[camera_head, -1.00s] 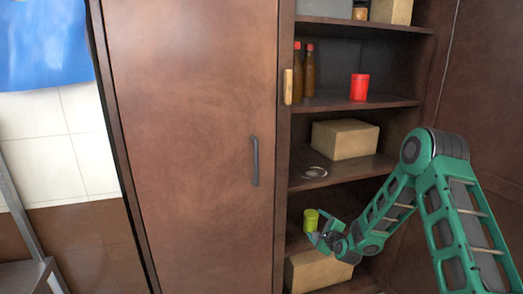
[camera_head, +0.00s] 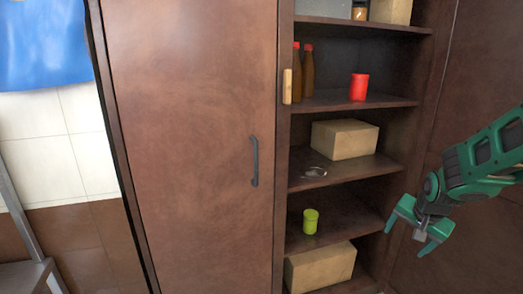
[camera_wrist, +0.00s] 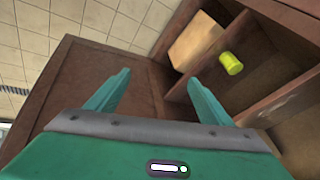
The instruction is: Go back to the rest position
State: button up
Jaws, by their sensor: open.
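My gripper (camera_head: 413,229) is at the right in the head view, in front of the cabinet's right part and apart from the shelves. Its two green fingers are spread and nothing is between them; they also show in the wrist view (camera_wrist: 155,92). A yellow-green can (camera_head: 310,221) stands upright on a lower shelf (camera_head: 345,213), to the left of my gripper. The can also shows in the wrist view (camera_wrist: 231,63), beyond the right finger and clear of it.
The brown cabinet (camera_head: 190,140) has a closed left door with a dark handle (camera_head: 255,160). Its open shelves hold a red can (camera_head: 359,87), brown bottles (camera_head: 302,72), cardboard boxes (camera_head: 345,138) and a ring-like item (camera_head: 313,172). A blue sheet (camera_head: 42,42) hangs at the far left.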

jog(key=s+d+r+n+g, duration=0.1)
jog(key=s+r, duration=0.1)
jog(key=s, duration=0.6)
jog(key=s+r+n+g, duration=0.1)
jog(key=s+r+g, duration=0.1)
jog(key=s, duration=0.6)
jog(key=shift+s+d, duration=0.4)
jog(key=s, duration=0.4)
jog(key=s+a+r+n+g+y, duration=0.1)
jog(key=s, duration=0.3)
jog(key=s+a+g, duration=0.1)
jog(key=s, duration=0.4)
jog(key=shift+a+r+n+y, duration=0.2)
jog(key=shift+r+n+y, duration=0.1)
jog(key=shift+c, duration=0.3)
